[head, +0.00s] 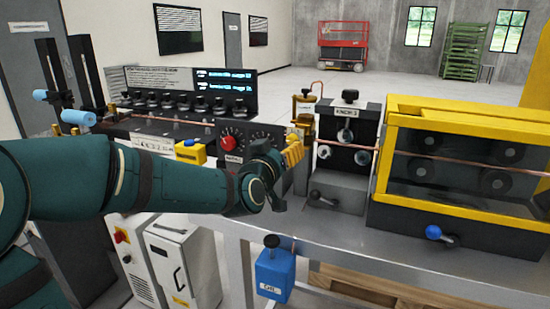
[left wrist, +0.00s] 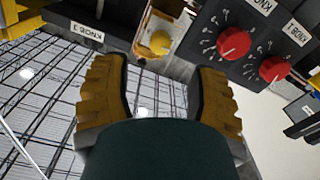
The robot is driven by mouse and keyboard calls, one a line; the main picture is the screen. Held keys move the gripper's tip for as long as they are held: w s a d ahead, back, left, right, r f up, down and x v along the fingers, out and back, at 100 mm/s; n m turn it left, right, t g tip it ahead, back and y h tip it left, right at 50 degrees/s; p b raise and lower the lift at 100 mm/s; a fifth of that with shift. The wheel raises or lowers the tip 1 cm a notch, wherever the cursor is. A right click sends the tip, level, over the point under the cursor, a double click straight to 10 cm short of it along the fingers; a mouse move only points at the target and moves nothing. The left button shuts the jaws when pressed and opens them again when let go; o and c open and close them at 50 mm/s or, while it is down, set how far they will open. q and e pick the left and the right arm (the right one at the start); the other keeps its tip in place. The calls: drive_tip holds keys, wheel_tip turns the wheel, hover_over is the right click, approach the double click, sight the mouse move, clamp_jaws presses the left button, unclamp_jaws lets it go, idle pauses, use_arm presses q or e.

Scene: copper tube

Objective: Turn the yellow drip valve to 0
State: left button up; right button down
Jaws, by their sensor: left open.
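The yellow drip valve shows in the left wrist view as a round yellow knob (left wrist: 160,42) on a pale plate. It lies ahead of my left gripper (left wrist: 160,85), between the lines of its two yellow-padded fingers. The gripper is open and empty, with a gap between it and the knob. In the head view my left gripper (head: 291,152) is in front of the bench, just below the brass drip oiler (head: 304,108). The valve knob cannot be made out there. Its setting is too small to read. My right gripper is in neither view.
Red dial knobs (left wrist: 233,42) sit beside the valve; one also shows in the head view (head: 228,142). A copper tube (head: 418,155) runs across. A blue can (head: 274,275) hangs in front.

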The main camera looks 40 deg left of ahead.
use_arm(q)
drive_tip(key=shift+v, duration=2)
